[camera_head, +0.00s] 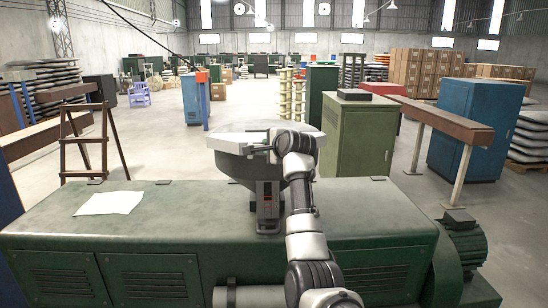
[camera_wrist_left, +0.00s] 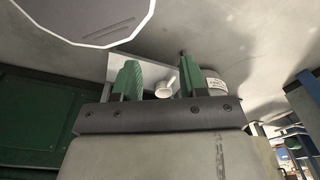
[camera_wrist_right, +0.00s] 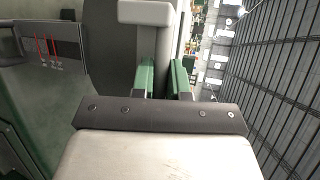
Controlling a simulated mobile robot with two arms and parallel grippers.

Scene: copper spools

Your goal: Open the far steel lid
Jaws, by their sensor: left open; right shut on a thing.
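The steel lid (camera_head: 240,127) is a wide, light grey disc on a grey, funnel-shaped vessel (camera_head: 232,168) on the green machine's top. It looks about level; I cannot tell whether any gap is open beneath it. My right gripper (camera_head: 262,149) is at the vessel's near side, just below the lid's rim. In the right wrist view, its green fingers (camera_wrist_right: 163,78) are shut on a pale upright bar (camera_wrist_right: 166,45) beside a dark grey round surface (camera_wrist_right: 108,60). In the left wrist view, my left gripper (camera_wrist_left: 155,85) is open, with a small white knob-like thing (camera_wrist_left: 163,91) showing between its fingers.
The green machine (camera_head: 130,222) spans the front, with a white paper sheet (camera_head: 110,203) on its left top. A motor (camera_head: 464,238) sticks out at its right end. Behind stand a green cabinet (camera_head: 358,140), a brown beam (camera_head: 440,118) and a wooden trestle (camera_head: 88,145).

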